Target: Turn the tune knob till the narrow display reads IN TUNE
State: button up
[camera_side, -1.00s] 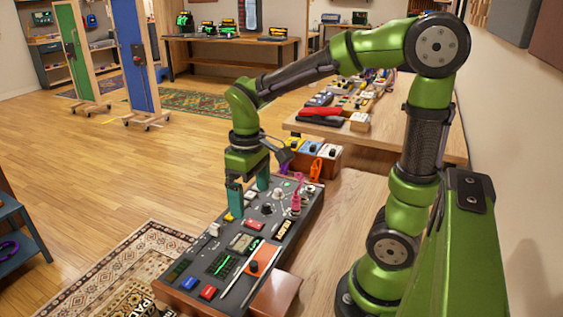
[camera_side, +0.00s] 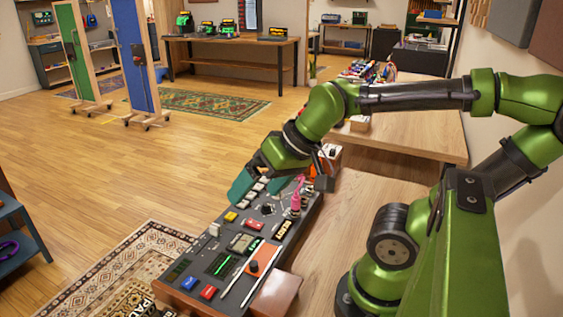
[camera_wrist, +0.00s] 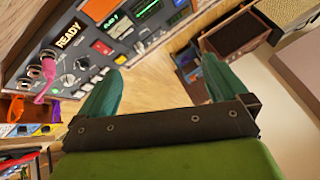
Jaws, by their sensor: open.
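A dark control panel (camera_side: 232,287) slopes across the bench and carries knobs, buttons and displays. A narrow display (camera_wrist: 69,36) reads READY; it also shows in the side view (camera_side: 283,229). A dial knob (camera_wrist: 67,79) and another small knob (camera_wrist: 83,64) sit near it; I cannot read which one is the tune knob. My gripper (camera_wrist: 162,86) is open and empty. In the side view it is tilted over the panel's far part, its teal fingers hiding some controls. In the wrist view both knobs lie left of the fingers, apart from them.
A black knob (camera_side: 254,267) stands on an orange plate. A green waveform display (camera_side: 222,264) and a red button (camera_side: 208,292) are at the near end.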

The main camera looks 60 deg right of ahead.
jog(key=shift+s+a+r, duration=0.1)
jog(key=shift+s+r, duration=0.1)
jog(key=shift+s, duration=0.1)
jog(key=shift+c, duration=0.8)
jog(key=shift+d+f, duration=0.1)
jog(key=shift+d, duration=0.15)
jog(key=shift+c, duration=1.2)
jog(key=shift+m+g+h, duration=0.4)
jog(key=shift+m+h, duration=0.1)
jog(key=w+d, duration=0.1)
jog(key=w+d+f, duration=0.1)
jog(key=d, duration=0.1)
jog(key=shift+w, duration=0.35)
jog(key=c, duration=0.5)
jog(key=w+d, duration=0.1)
jog(key=d, duration=0.1)
jog(key=w+d+n+g, duration=0.1)
jog(key=d, duration=0.1)
jog(key=w+d+g, duration=0.1)
jog(key=shift+w+d+f+h, duration=0.25)
jog(key=shift+d+f+h, duration=0.05)
jog(key=shift+d+h, duration=0.1)
jog(key=n+g, duration=0.4)
jog(key=n, duration=0.4)
send_over(268, 204)
jog(key=shift+h, duration=0.3)
notch_tip(268, 204, down, 17)
jog(key=shift+r, duration=0.15)
grip_shut()
